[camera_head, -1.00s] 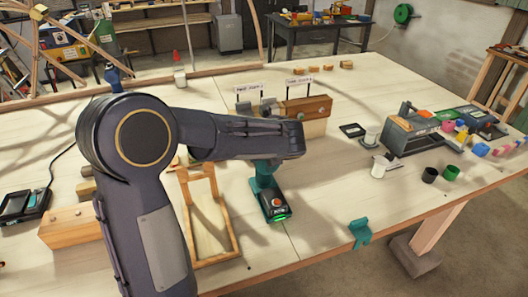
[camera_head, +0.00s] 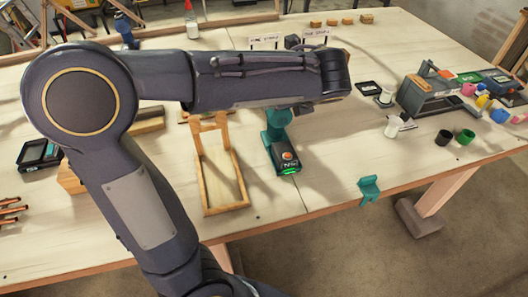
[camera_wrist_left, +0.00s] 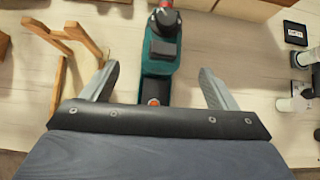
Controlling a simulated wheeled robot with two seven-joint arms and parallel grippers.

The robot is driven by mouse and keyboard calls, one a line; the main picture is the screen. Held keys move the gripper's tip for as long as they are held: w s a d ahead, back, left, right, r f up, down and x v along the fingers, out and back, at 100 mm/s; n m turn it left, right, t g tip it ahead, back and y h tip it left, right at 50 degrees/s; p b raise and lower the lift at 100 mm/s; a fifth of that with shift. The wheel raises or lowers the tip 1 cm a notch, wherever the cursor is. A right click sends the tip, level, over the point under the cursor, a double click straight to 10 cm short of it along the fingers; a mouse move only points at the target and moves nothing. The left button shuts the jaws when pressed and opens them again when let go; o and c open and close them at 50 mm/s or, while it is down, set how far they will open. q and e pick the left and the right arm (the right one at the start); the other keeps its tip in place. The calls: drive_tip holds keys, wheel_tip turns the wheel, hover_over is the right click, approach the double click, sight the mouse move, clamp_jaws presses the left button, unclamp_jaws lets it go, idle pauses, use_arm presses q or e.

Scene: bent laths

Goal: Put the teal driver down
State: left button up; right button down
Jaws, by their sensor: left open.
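The teal driver (camera_head: 286,154) rests on the pale worktop near its front edge, to the right of a small wooden frame. Its battery end, with a green light, faces the front edge; my left arm hides its far end in the head view. In the left wrist view the driver (camera_wrist_left: 159,70) lies between the two spread fingers, with clear gaps on both sides. My left gripper (camera_wrist_left: 160,88) is open and holds nothing. In the head view its fingers are mostly hidden behind my arm. My right gripper is not in view.
The wooden frame (camera_head: 204,185) stands close on the left of the driver. A teal bracket (camera_head: 369,188) sits at the front edge. A grey toolbox (camera_head: 428,96), a white cup (camera_head: 392,127) and dark and green cups (camera_head: 465,137) are on the right.

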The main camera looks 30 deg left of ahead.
use_arm(q)
drive_tip(key=s+f+n+g+h, duration=0.1)
drive_tip(key=s+f+n+h, duration=0.2)
drive_tip(key=s+n, duration=0.45)
drive_tip(key=s+f+n+g+h, duration=0.1)
drive_tip(key=s+f+n+h, duration=0.2)
drive_tip(key=s+n, duration=0.5)
drive_tip(key=s+d+f+n+t+h, duration=0.2)
drive_tip(key=s+d+n+h, duration=0.2)
drive_tip(key=s+n, duration=0.3)
drive_tip(key=d+n, duration=0.1)
drive_tip(key=n, duration=0.4)
drive_tip(key=shift+s+f+h, duration=0.3)
drive_tip(key=shift+f, duration=0.05)
drive_tip(key=shift+d, duration=0.1)
drive_tip(key=shift+c, duration=0.2)
